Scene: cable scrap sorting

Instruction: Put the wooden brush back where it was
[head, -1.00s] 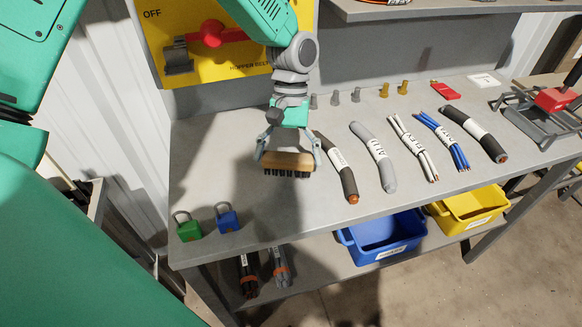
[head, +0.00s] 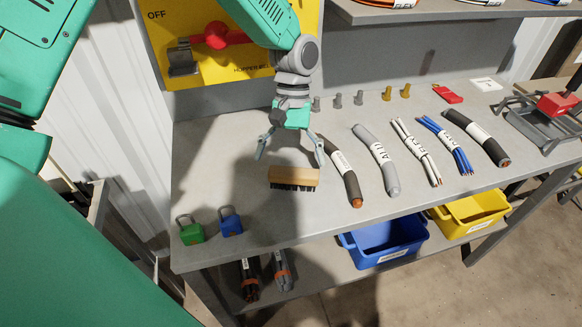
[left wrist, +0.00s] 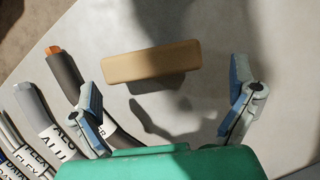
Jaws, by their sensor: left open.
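The wooden brush (head: 294,177) lies on the grey workbench (head: 230,185), bristles down, with its tan wooden back up. In the left wrist view the brush (left wrist: 151,62) lies beyond the fingertips, with bare bench between. My left gripper (head: 290,150) is open and empty, behind and above the brush, its fingers apart from it. The open fingers also show in the left wrist view (left wrist: 168,95). My right gripper is not in view.
A row of cable pieces starts just right of the brush with a dark cable (head: 343,175). Green (head: 191,233) and blue (head: 230,223) padlocks stand at the front left. Blue (head: 385,240) and yellow (head: 470,213) bins sit below.

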